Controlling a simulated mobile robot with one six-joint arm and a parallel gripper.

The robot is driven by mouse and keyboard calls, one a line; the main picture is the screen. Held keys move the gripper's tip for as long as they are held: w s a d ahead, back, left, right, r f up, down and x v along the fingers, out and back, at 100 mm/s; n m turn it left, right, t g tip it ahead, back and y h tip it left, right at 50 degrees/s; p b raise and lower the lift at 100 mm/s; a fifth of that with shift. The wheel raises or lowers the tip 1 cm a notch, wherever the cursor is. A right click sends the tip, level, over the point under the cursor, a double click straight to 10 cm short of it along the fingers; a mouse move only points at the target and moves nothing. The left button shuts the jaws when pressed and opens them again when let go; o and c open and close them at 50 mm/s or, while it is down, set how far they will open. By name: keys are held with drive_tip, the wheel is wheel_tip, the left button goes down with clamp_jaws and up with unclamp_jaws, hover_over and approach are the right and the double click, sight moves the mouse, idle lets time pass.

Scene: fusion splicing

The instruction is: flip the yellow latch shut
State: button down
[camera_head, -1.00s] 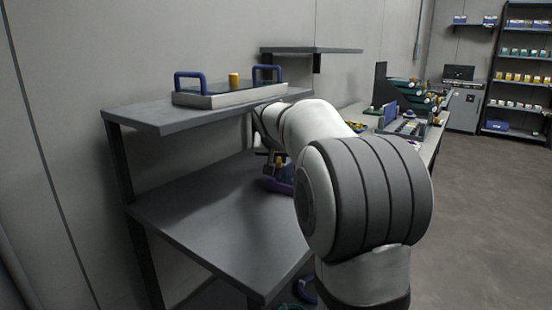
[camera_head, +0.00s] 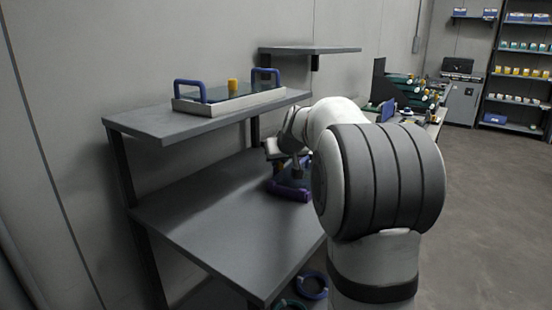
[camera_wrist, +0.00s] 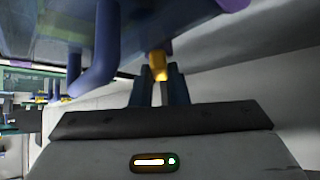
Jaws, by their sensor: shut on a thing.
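The yellow latch (camera_wrist: 158,64) shows in the wrist view at the tips of my gripper (camera_wrist: 160,76). The two dark fingers are closed about its lower end. The latch is on the edge of a dark blue body with a blue handle (camera_wrist: 96,50) to its left. In the head view, my gripper (camera_head: 298,172) is low over the lower bench top, beside a purple-blue part (camera_head: 289,191). My arm hides most of what is there, and the latch cannot be made out in that view.
The lower bench top (camera_head: 225,225) is bare at the front left. A bench with racks is at the back right.

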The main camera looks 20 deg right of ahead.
drive_tip(key=shift+d+f+n+y+b, duration=0.1)
drive_tip(key=shift+f+n+y+b, duration=0.05)
drive_tip(key=shift+n+y+b, duration=0.4)
drive_tip(key=shift+d+f+n+y+b, duration=0.1)
drive_tip(key=shift+n+y+b, duration=0.3)
drive_tip(key=shift+n, duration=0.25)
drive_tip(key=shift+n+y+b, duration=0.55)
drive_tip(key=shift+n+b, duration=0.05)
drive_tip(key=shift+n, duration=0.2)
drive_tip(key=shift+d+r+n+g+y, duration=0.1)
drive_tip(key=shift+r+n+g+y, duration=0.1)
drive_tip(key=shift+n+g+y, duration=0.35)
drive_tip(key=shift+w+n+g+y, duration=0.1)
drive_tip(key=shift+n+g+y, duration=0.35)
drive_tip(key=shift+n+y, duration=0.8)
drive_tip(key=shift+n, duration=0.5)
